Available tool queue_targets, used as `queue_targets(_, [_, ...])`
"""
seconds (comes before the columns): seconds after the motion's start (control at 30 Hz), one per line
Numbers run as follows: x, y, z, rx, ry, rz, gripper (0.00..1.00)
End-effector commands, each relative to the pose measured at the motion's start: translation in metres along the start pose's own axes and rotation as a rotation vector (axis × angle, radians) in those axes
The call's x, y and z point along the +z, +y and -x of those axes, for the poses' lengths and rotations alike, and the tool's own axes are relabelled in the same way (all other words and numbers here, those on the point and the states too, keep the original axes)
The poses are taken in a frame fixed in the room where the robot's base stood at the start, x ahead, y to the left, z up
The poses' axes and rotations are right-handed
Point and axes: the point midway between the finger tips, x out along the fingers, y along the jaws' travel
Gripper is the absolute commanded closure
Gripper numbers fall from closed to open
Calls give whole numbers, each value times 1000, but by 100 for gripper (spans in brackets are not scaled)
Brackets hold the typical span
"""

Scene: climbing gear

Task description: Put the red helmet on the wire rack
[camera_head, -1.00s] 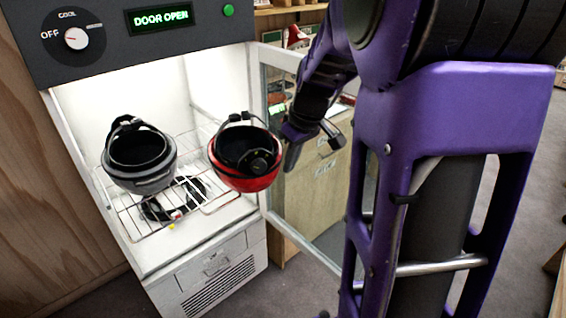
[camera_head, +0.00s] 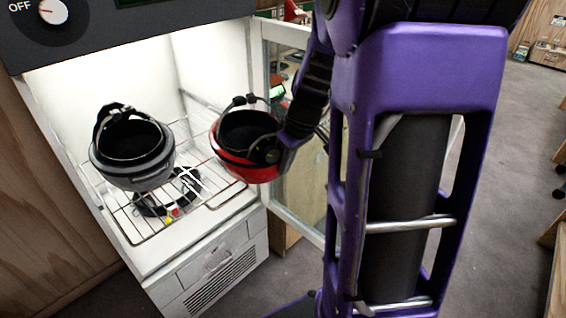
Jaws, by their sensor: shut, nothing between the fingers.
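The red helmet (camera_head: 232,161) sits opening upward at the right side of the lit cabinet, by the open door. It overlaps the right end of the wire rack (camera_head: 150,228) in the head view; I cannot tell whether it rests on it. My gripper (camera_head: 290,142) is at the helmet's right side, close against it in the picture. It is shut with nothing held, and its fingertips are mostly hidden. I cannot tell whether it touches the helmet.
A grey helmet (camera_head: 132,174) sits opening upward on the rack's left part. A dark strapped item (camera_head: 150,205) shows below the rack's wires. The glass cabinet door (camera_head: 309,210) stands open at right, behind my arm. The rack's front middle is bare.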

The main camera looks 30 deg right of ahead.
Motion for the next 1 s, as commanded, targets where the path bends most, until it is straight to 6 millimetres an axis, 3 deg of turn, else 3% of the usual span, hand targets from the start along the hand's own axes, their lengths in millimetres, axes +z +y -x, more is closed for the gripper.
queue_targets(0.47, [1, 0, 0, 0, 0, 0, 100])
queue_targets(0.57, [-7, 1, -2, 0, 1, 3, 100])
queue_targets(0.67, [-27, 0, -9, -1, -1, 7, 100])
queue_targets(1.0, [-124, 0, -36, -2, 0, 4, 100])
